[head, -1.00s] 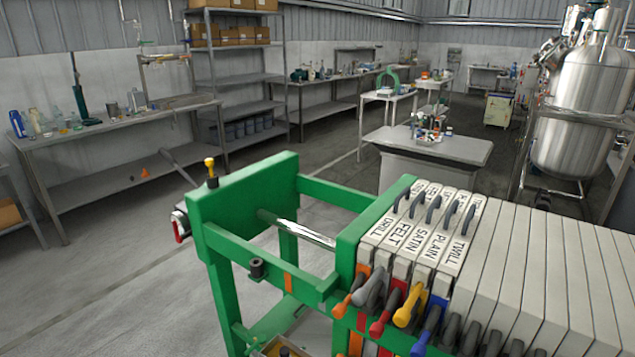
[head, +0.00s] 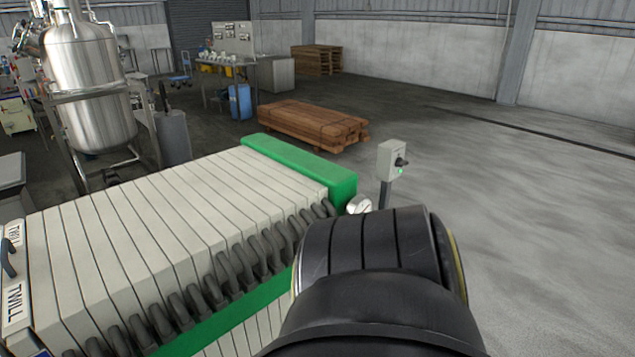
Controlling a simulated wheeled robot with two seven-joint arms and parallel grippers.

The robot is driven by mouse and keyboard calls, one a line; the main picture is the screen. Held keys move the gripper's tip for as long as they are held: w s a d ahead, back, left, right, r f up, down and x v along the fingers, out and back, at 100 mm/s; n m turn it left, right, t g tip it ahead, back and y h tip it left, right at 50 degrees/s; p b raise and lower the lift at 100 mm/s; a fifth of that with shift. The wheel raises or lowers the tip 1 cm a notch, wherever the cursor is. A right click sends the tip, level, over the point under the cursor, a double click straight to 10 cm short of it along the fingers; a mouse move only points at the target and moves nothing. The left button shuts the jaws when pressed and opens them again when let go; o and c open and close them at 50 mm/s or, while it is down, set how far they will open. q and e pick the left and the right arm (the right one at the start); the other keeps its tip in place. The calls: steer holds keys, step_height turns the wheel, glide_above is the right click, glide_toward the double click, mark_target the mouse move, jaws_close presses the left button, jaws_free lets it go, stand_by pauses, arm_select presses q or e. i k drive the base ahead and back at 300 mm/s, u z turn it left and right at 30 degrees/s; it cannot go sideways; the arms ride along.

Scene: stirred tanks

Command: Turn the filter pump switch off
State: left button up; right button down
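A small grey switch box (head: 391,160) stands on a dark post just beyond the right end of the filter press in the head view. I cannot tell the knob's exact setting at this size. My own dark arm link fills the lower middle of the view, in front of the press end and below the switch box. Neither gripper shows, so what they hold is hidden.
The filter press with pale plates (head: 150,220) and a green end frame (head: 300,165) spans the left and centre. A pressure gauge (head: 359,205) sits by its end. Stacked timber (head: 312,125) lies behind. A steel tank (head: 92,85) stands at left. Open floor (head: 540,220) lies to the right.

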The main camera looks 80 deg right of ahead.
mark_target(399, 161)
steer(key=z, duration=2.65)
steer(key=k, duration=0.5)
steer(key=z, duration=0.7)
steer(key=i, duration=1.95)
steer(key=u, duration=0.8)
